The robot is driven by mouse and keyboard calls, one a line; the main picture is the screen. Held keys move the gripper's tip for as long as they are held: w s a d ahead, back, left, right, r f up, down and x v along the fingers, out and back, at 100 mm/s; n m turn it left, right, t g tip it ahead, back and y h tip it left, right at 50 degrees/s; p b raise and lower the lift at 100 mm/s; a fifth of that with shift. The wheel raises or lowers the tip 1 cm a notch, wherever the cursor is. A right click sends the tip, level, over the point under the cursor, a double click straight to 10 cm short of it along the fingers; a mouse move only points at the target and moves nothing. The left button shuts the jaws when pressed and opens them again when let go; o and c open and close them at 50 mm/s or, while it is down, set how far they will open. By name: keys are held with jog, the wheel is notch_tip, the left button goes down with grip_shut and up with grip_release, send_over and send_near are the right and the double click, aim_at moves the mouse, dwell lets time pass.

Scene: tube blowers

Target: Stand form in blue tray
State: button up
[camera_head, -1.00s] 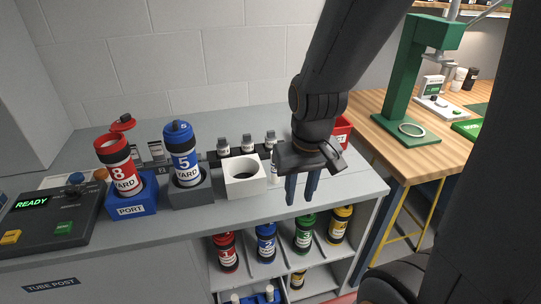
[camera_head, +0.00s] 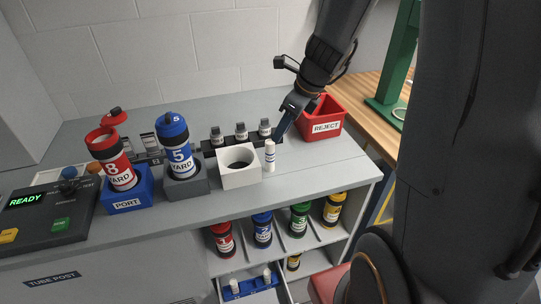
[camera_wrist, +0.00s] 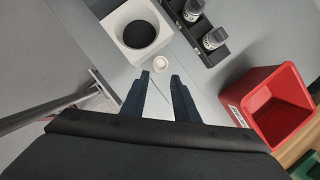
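A small white upright cylinder (camera_head: 270,155), perhaps the form, stands on the grey counter just right of a white block with a round hole. Its round white top shows in the wrist view (camera_wrist: 160,64). My gripper (camera_head: 279,138) is close behind and right of it. In the wrist view my gripper (camera_wrist: 160,82) is open, with nothing between its fingers; the cylinder lies just beyond the fingertips, roughly in line with the gap. The blue tray (camera_head: 252,292) is low at the bottom of the head view, in an open drawer, with small white-topped pieces in it.
The white holed block (camera_head: 239,178) and a black rack (camera_head: 215,150) of small capped vials stand near the cylinder. A red REJECT bin (camera_head: 322,125) stands right. Red tube 8 (camera_head: 113,165) and blue tube 5 (camera_head: 176,150) stand left. Shelves below hold several tubes.

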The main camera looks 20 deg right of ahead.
aim_at(270, 153)
jog(key=x, duration=1.1)
jog(key=shift+s+d+f, duration=0.1)
jog(key=shift+f, duration=0.15)
grip_shut()
